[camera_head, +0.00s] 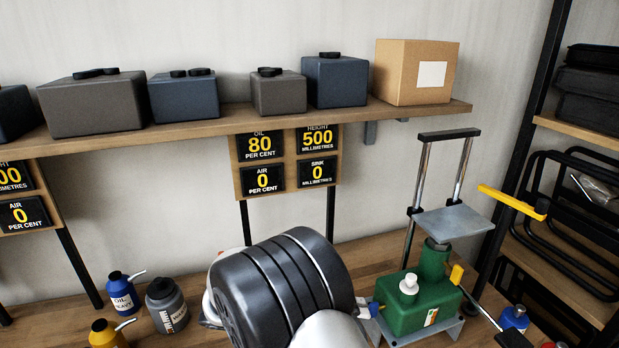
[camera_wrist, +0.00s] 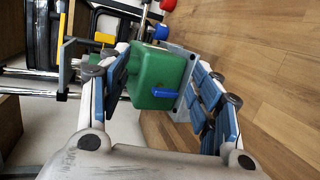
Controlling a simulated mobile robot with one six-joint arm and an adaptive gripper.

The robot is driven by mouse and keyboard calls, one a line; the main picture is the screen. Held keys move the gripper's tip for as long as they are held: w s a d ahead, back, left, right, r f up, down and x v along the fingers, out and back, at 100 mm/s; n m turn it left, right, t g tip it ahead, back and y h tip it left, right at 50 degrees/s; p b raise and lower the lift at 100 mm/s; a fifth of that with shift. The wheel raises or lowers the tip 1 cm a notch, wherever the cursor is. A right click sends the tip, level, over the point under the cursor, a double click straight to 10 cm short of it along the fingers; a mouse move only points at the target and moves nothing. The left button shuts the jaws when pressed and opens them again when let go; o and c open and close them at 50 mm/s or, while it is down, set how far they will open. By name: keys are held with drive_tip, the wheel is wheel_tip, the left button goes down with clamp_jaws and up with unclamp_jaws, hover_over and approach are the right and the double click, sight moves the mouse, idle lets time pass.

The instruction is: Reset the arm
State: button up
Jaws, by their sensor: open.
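My gripper (camera_wrist: 158,68) is open in the wrist view, with blue pads on both fingers. A green jack body (camera_wrist: 160,75) with a blue lever (camera_wrist: 172,94) shows in the gap between them; I cannot tell whether a finger touches it. In the head view, my dark ribbed arm fills the bottom centre and hides most of the gripper. The green jack (camera_head: 405,308) stands just right of it on a grey base, with a white-capped plug on top, a grey plate (camera_head: 455,222) above and a tall chrome-post frame (camera_head: 420,185) behind.
A yellow bar (camera_head: 512,202) juts out at right by a black rack (camera_head: 570,220). Blue (camera_head: 121,291), grey (camera_head: 166,303) and yellow (camera_head: 106,334) bottles stand at lower left. A shelf (camera_head: 220,117) holds several boxes above sign panels (camera_head: 288,159).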

drive_tip(key=s+d+r+m+g+y, duration=0.2)
drive_tip(key=s+d+r+y, duration=0.55)
drive_tip(key=s, duration=0.35)
drive_tip(key=s+r+t+y, duration=0.3)
drive_tip(key=s+t+y, duration=0.2)
drive_tip(key=s, duration=0.5)
drive_tip(key=shift+a+t+y, duration=0.3)
drive_tip(key=shift+a+y, duration=0.1)
drive_tip(key=shift+y, duration=0.65)
